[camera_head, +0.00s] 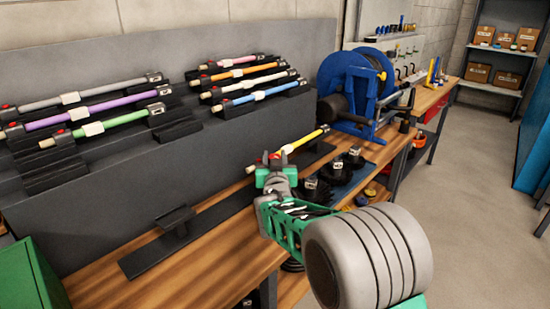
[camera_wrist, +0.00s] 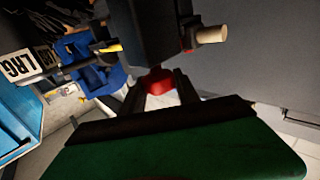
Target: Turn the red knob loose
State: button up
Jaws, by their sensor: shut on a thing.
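My gripper (camera_head: 276,168) is over the wooden bench at the near end of a yellow rod (camera_head: 305,138). In the wrist view the fingers of my gripper (camera_wrist: 158,92) are closed around the red knob (camera_wrist: 158,80), just below a dark block. A pale wooden rod end (camera_wrist: 212,34) sticks out of that block to the right. In the head view only a little red shows by the fingers, and the knob is mostly hidden by them. The yellow rod rests on a dark stand on the bench.
Several coloured rods, such as a purple one (camera_head: 85,112) and a blue one (camera_head: 260,95), lie on a stepped dark rack behind. A blue reel (camera_head: 355,85) stands to the right. Dark brush heads (camera_head: 335,170) sit on the bench beside my arm. An empty dark stand (camera_head: 180,222) is at front left.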

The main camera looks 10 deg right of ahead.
grip_shut()
